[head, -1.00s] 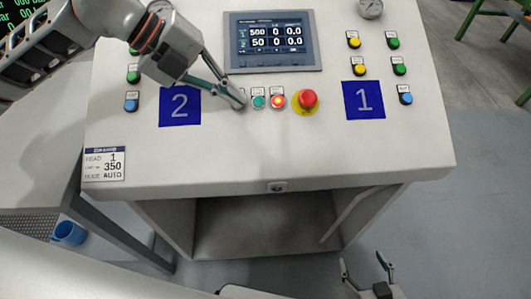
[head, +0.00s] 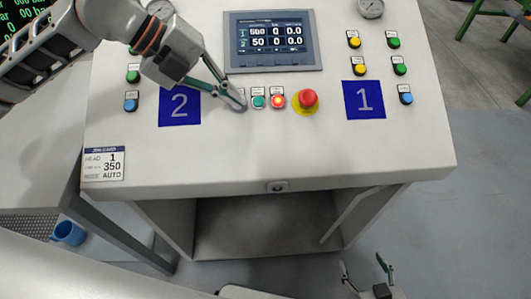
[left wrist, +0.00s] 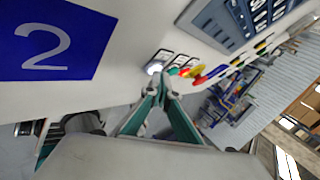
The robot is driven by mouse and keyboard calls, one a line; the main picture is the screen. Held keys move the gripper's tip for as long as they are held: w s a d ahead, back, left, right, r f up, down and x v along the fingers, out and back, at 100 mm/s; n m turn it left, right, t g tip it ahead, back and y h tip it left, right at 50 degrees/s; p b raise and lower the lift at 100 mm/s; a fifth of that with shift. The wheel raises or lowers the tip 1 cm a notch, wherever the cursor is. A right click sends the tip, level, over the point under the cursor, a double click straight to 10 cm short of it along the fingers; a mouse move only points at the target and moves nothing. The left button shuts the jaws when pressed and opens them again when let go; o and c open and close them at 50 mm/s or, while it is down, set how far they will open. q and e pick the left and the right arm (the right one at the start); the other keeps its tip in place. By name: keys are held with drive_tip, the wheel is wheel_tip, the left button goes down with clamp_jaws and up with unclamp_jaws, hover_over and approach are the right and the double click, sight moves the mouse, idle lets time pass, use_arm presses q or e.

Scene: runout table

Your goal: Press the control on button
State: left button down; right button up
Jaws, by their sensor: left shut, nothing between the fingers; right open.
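A row of small labelled buttons sits below the screen on the sloped console (head: 230,160): a green one (head: 258,102), a lit red one (head: 278,101), and a white one that glows in the left wrist view (left wrist: 153,68). Their labels are too small to read, so I cannot tell which is control on. My left gripper (head: 240,106) is shut and empty, its tips at the left end of this row, largely covering the white button in the head view. In the left wrist view the tips are just below the white button; contact is unclear. My right gripper (head: 367,268) is open, low in front of the console.
A red emergency stop (head: 307,99) on a yellow base is right of the row. The screen (head: 270,40) is above it. Coloured buttons (head: 398,66) and blue plates "2" (head: 180,106) and "1" (head: 363,99) flank it. A blue mug (head: 68,233) stands lower left.

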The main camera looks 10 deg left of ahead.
use_arm(q)
drive_tip(key=shift+r, duration=0.1)
drive_tip(key=shift+s+d+r+p, duration=0.1)
drive_tip(key=shift+s+r+p, duration=0.3)
drive_tip(key=shift+r+p, duration=0.35)
use_arm(e)
drive_tip(key=shift+w+r, duration=0.3)
drive_tip(key=shift+r, duration=0.3)
drive_tip(key=shift+w+r, duration=0.25)
drive_tip(key=shift+r, duration=0.35)
use_arm(q)
drive_tip(key=shift+s+d+r+p, duration=0.1)
drive_tip(key=shift+s+r+p, duration=0.1)
drive_tip(key=shift+r+p, duration=0.3)
drive_tip(key=shift+s+d+r+p, duration=0.1)
drive_tip(key=shift+s+r+p, duration=0.15)
drive_tip(key=shift+r, duration=0.4)
drive_tip(key=r, duration=0.1)
drive_tip(key=s+r+p, duration=0.1)
drive_tip(key=r+p, duration=0.1)
drive_tip(key=shift+s+d+r, duration=0.1)
drive_tip(key=shift+s+d, duration=0.05)
drive_tip(key=shift+s, duration=0.1)
use_arm(e)
wheel_tip(320, 180, up, 6)
drive_tip(key=w+t, duration=0.1)
drive_tip(key=w, duration=0.1)
drive_tip(key=shift+w, duration=0.15)
